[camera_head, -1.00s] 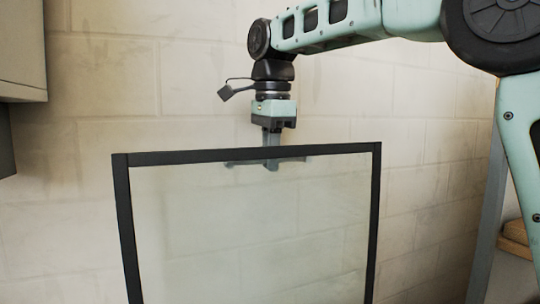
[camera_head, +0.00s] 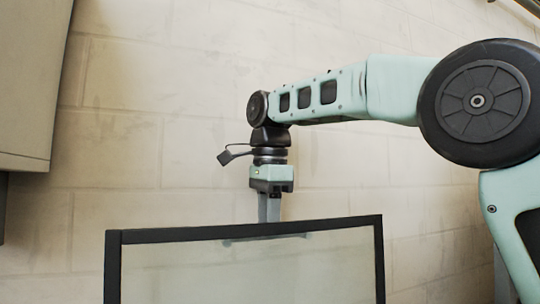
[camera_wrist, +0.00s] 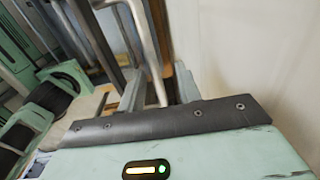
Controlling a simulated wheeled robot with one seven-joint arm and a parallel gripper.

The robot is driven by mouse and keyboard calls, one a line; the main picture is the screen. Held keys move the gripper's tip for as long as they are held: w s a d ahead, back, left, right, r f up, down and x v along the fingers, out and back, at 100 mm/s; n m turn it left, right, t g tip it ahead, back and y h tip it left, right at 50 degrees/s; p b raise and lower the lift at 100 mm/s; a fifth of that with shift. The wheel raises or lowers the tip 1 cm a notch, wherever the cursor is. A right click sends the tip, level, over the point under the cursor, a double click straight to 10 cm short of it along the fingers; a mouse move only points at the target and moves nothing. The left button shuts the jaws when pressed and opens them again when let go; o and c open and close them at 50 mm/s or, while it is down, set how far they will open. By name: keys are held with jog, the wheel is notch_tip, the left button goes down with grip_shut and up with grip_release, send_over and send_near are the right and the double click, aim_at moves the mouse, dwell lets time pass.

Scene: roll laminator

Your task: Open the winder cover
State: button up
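The winder cover is a clear panel in a black frame (camera_head: 160,236), standing upright in the lower middle of the head view. A grey handle bar (camera_head: 300,235) shows through the panel, just under the top frame edge. My gripper (camera_head: 269,212) points down behind that edge. Its fingers look shut on the handle bar, but the tips are partly hidden by the frame. In the wrist view, a pale grey bar (camera_wrist: 151,50) runs between the gripper's two fingers (camera_wrist: 158,92).
A beige cabinet (camera_head: 35,85) hangs at the upper left. A pale block wall (camera_head: 200,60) stands behind the cover. The wall area above the cover is clear apart from my arm.

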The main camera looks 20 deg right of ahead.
notch_tip(320, 180, up, 15)
jog(key=s+p, duration=0.1)
jog(key=p, duration=0.3)
jog(key=shift+p, duration=0.4)
